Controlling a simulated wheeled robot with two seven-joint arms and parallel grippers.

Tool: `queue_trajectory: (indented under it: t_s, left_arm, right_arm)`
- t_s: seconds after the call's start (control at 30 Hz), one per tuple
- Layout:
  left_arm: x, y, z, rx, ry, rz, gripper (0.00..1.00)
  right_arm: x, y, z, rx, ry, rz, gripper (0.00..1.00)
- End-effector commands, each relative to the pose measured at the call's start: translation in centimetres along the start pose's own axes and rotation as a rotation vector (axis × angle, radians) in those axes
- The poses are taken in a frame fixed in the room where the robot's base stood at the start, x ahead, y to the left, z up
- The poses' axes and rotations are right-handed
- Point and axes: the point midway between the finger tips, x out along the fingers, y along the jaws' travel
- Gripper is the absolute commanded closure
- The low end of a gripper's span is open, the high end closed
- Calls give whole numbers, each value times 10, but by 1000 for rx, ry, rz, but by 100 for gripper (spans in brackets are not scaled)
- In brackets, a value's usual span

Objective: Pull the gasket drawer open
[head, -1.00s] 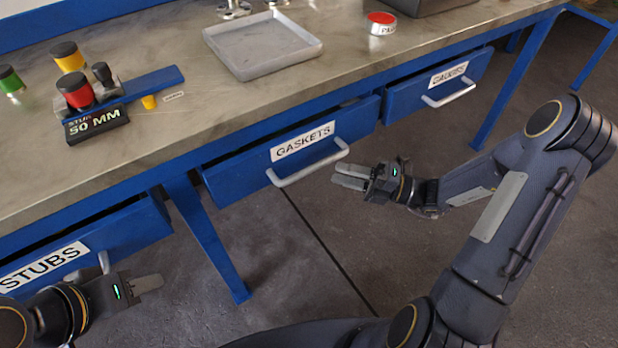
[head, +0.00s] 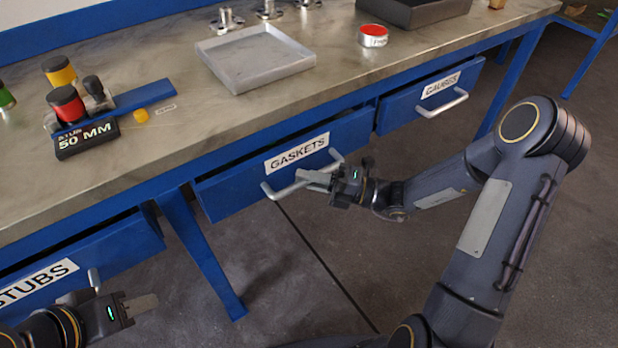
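The gasket drawer (head: 232,190) is a blue drawer under the bench top, with a white GASKETS label (head: 297,152). The fingers look apart; contact is not clear. My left gripper (head: 143,305) is at lower left, in front of the STUBS drawer (head: 80,250), and its finger gap is hidden.
The STUBS drawer stands partly out at left. The GAUGES drawer (head: 400,113) with its handle (head: 442,104) is right of the gasket drawer. A bench leg (head: 205,250) stands between the left drawers. A grey tray (head: 255,82) lies on the bench. Floor in front is clear.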

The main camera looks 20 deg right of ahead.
Motion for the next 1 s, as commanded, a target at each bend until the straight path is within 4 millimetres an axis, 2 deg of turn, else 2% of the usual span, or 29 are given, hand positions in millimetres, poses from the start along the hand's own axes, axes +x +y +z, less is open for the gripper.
queue_trajectory:
  t_s: [0.03,0.1,0.57,0.77,1.0]
  left_arm:
    - [0,0,0,0,0,0,64]
    - [0,0,0,0,0,0,64]
    - [-6,2,-3,0,0,0,64]
    - [-21,9,-10,0,0,0,64]
    - [-43,20,-22,0,0,0,64]
  right_arm:
    - [0,0,0,0,0,0,91]
    - [0,0,0,0,0,0,100]
    - [-7,3,-6,2,-1,-1,100]
    - [-28,12,-28,8,-3,-2,100]
    - [-72,25,-71,9,-6,-2,100]
